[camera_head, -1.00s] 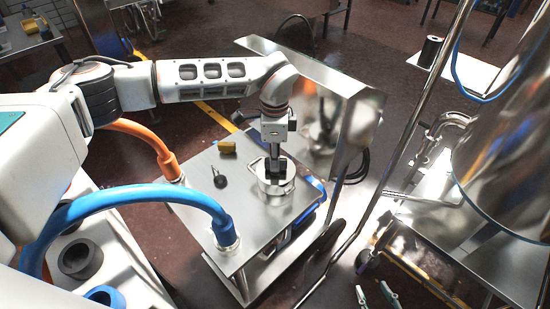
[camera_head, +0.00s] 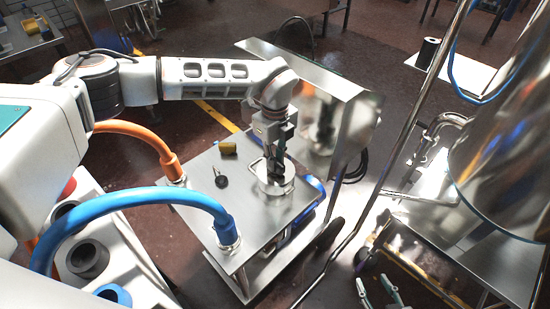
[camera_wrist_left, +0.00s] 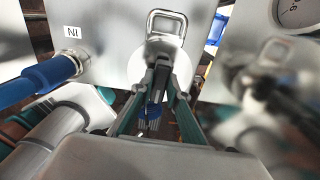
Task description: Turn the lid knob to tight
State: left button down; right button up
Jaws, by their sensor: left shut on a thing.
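A round silver lid (camera_head: 262,187) with wire handles sits on top of the steel cart (camera_head: 215,205). My left gripper (camera_head: 277,178) points down over the lid and is shut on the dark lid knob (camera_wrist_left: 158,82), which is mostly hidden between the fingers. In the left wrist view, the left gripper's teal fingers (camera_wrist_left: 158,95) close in from both sides, and a lid handle (camera_wrist_left: 167,22) stands just beyond them. My right gripper (camera_head: 378,292) is at the bottom edge, its teal fingers apart and empty.
A blue hose (camera_head: 130,197) and an orange hose (camera_head: 135,131) join the cart's left side. A yellow block (camera_head: 228,148) and a small black knob (camera_head: 221,181) lie on the cart top. A bent steel panel (camera_head: 320,75) rises behind. A large steel tank (camera_head: 510,170) stands right.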

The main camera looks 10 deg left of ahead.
aim_at(276, 161)
pick_arm(q)
jog(key=m, duration=0.4)
jog(key=shift+r+m, duration=0.1)
jog(key=shift+m, duration=0.2)
jog(key=shift+d+m, duration=0.1)
jog(key=shift+m, duration=1.8)
jog(key=shift+w, duration=0.1)
jog(key=c, duration=2)
grip_release()
jog(key=shift+o, duration=0.2)
notch_tip(276, 161, up, 12)
